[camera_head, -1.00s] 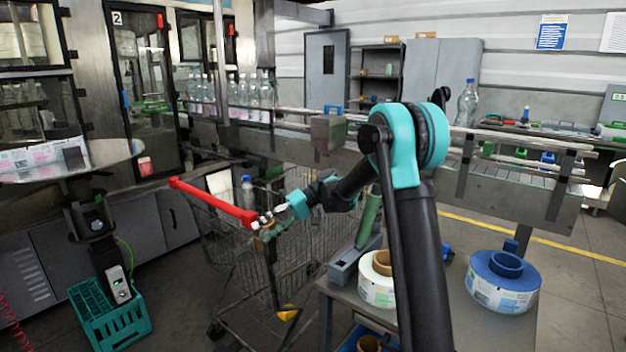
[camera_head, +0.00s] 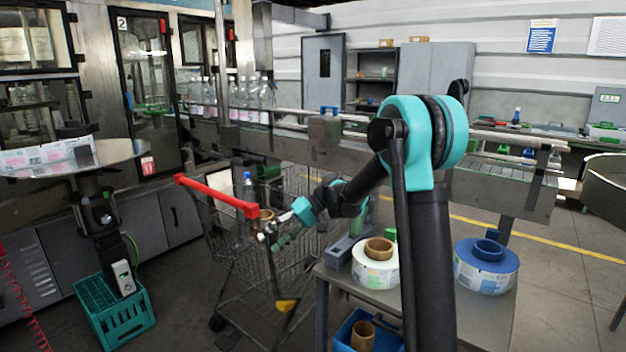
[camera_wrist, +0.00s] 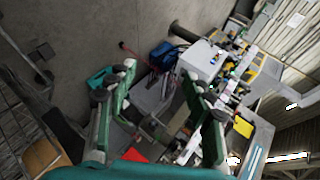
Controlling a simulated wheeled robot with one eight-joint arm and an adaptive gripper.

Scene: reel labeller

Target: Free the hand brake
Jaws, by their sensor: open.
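I cannot pick out a hand brake for certain in either view. A wire trolley (camera_head: 245,290) with a red handle bar (camera_head: 215,195) stands left of the middle in the head view. My gripper (camera_head: 272,236) is near the right end of that bar, and whether they touch is unclear. A brown cardboard-like ring (camera_head: 266,215) shows at the bar's end, close to the fingers. A yellow part (camera_head: 286,306) is low on the trolley. In the wrist view my gripper (camera_wrist: 160,95) has its two green fingers spread, with nothing visibly held between them.
A grey table (camera_head: 430,310) with a white reel (camera_head: 376,265) and a blue reel (camera_head: 487,265) stands right of the trolley. A machine with a round plate (camera_head: 125,152) and a green crate (camera_head: 115,310) are at the left. A conveyor (camera_head: 500,185) runs behind.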

